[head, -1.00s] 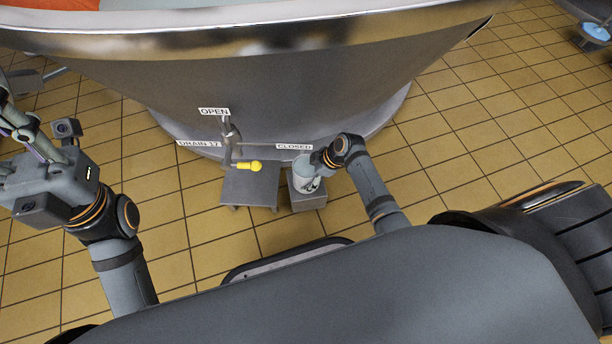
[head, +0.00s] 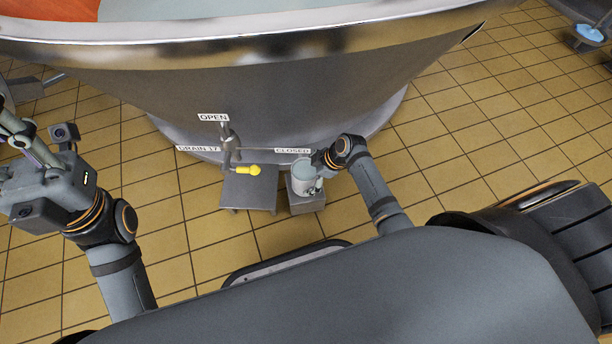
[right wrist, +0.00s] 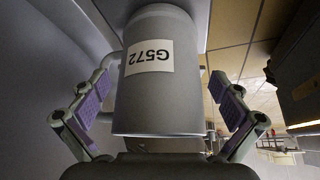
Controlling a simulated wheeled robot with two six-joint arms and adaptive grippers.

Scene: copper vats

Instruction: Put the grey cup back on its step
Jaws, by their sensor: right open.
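The grey cup (head: 303,174) stands on the small right-hand step (head: 307,205) in the head view, below the CLOSED label, and looks upright. In the right wrist view the cup (right wrist: 157,95) fills the middle and bears a label reading G572. My right gripper (head: 316,182) is at the cup's right side. In the right wrist view its fingers are spread, one on each side of the cup, with visible gaps. My left gripper (head: 18,128) is at the far left, away from the cup, and its fingertips are not clear.
A second, wider grey step (head: 248,193) stands just left of the cup's step, under a drain valve with a yellow handle (head: 248,170). The big metal vat (head: 290,95) rises close behind. Tiled floor (head: 470,140) to the right is clear.

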